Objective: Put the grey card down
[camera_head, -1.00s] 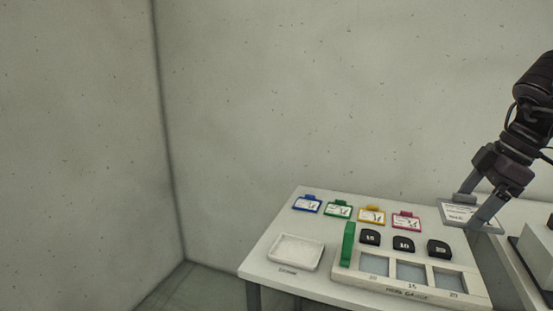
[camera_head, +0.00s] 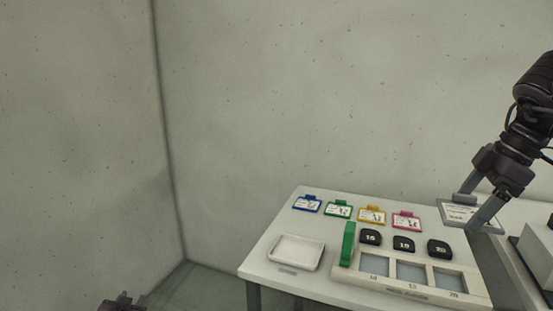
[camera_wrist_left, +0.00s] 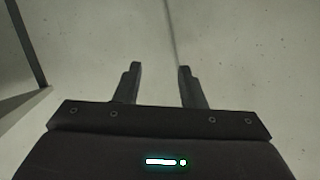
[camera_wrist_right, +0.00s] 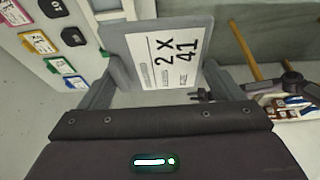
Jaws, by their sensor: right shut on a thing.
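The grey card (camera_head: 457,214) has a white label and is held by my right gripper (camera_head: 474,211) at the right end of the white table. In the right wrist view the grey card (camera_wrist_right: 130,55) sits between the fingers, its label reading "2 X 41". My right gripper is shut on it. I cannot tell whether the card touches the table. My left gripper (camera_wrist_left: 160,85) shows in the left wrist view with its fingers apart and nothing between them. Only a dark bit of my left arm shows at the bottom edge of the head view.
On the white table (camera_head: 272,258) are blue, green, yellow and pink cards (camera_head: 406,221), a white tray (camera_head: 297,252), a green upright piece (camera_head: 348,244), black numbered blocks (camera_head: 403,243) and a rack with three compartments (camera_head: 410,271). A grey box-like thing (camera_head: 535,250) stands at the right edge.

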